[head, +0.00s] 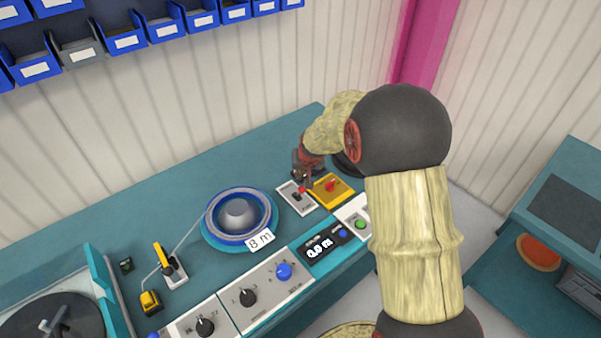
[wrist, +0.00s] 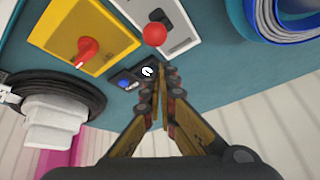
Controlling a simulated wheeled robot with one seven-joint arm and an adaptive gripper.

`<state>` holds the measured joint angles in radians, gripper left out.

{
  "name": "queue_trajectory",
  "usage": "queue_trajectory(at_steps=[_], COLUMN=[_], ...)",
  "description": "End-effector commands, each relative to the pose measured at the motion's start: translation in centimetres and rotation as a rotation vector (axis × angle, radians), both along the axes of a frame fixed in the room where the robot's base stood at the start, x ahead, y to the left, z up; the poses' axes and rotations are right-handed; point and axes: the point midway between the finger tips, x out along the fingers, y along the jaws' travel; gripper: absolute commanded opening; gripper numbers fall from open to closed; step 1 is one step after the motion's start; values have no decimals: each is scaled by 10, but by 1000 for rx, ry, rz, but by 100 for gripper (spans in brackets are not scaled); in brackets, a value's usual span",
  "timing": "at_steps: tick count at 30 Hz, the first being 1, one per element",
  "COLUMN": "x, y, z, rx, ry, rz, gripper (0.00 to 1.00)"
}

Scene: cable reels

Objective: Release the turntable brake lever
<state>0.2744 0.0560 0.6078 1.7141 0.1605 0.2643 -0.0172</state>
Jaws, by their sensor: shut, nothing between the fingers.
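The brake lever is most likely the one with a red ball knob (head: 302,190) on a light plate (head: 288,205), beside the turntable (head: 211,239). In the wrist view the red knob (wrist: 154,34) stands over the plate's dark slot, just beyond my fingertips. My gripper (head: 301,172) is shut and empty, close to the knob on its far side. In the wrist view the gripper (wrist: 158,72) shows a small gap between its tips and the knob; whether they touch is not clear. A blue-rimmed reel (head: 238,213) sits on the turntable.
A yellow box with a red rotary switch (head: 331,186) stands right beside the lever plate. A small dark box (wrist: 130,80) lies near my fingertips. A black cable coil (wrist: 60,88) is at the left in the wrist view. Control panels (head: 265,287) line the bench front.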

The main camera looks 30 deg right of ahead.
Motion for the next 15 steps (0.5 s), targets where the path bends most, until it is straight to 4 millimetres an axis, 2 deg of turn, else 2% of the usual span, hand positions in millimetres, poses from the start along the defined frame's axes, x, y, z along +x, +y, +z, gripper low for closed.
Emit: queue_trajectory(at_steps=[9,15], x=[1,1], y=[0,0], z=[15,15], rx=[-1,-1], ry=[-2,-2], rz=[0,0], gripper=[0,0])
